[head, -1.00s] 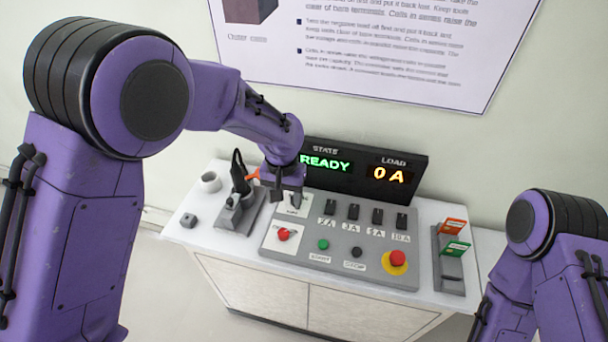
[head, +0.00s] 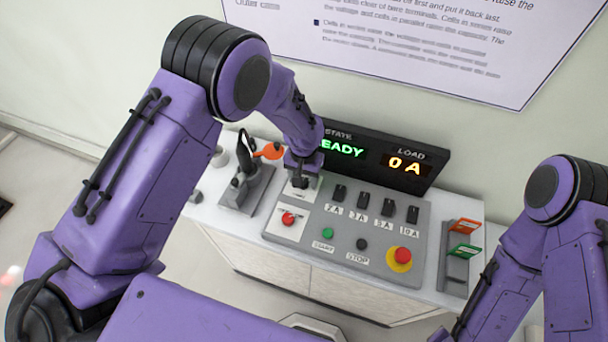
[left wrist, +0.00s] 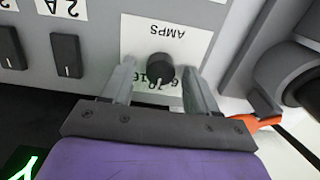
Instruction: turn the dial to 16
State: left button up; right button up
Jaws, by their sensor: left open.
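The dial is a small black knob (left wrist: 160,68) with a pale pointer line, on a white plate (left wrist: 190,38) labelled AMPS. In the left wrist view the plate shows upside down, with printed numbers partly visible, including 16 near the pointer's end. My left gripper (left wrist: 160,88) is open, with one finger on each side of the knob; I cannot tell whether either touches it. In the head view my left gripper (head: 298,180) is over the panel's upper left corner and hides most of the dial. My right gripper is out of view.
The grey panel (head: 335,215) holds several black switches, a red knob (head: 288,218), green and black buttons, and a red emergency button (head: 402,256). A display (head: 385,160) reads READY and 0 A. A black-handled device (head: 245,185) stands left; a card holder (head: 455,268) stands right.

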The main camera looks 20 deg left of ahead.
pick_arm(q)
jog(key=shift+w+f, duration=0.15)
jog(key=shift+f, duration=0.1)
jog(key=shift+s+r, duration=0.2)
jog(key=shift+s, duration=0.1)
jog(key=shift+s+r, duration=0.1)
jog(key=shift+s, duration=0.05)
jog(key=c, duration=1)
jog(key=shift+c, duration=0.2)
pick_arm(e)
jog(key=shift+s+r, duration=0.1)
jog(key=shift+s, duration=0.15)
pick_arm(q)
jog(key=shift+m, duration=0.3)
jog(key=m, duration=0.3)
jog(key=shift+m, duration=2.5)
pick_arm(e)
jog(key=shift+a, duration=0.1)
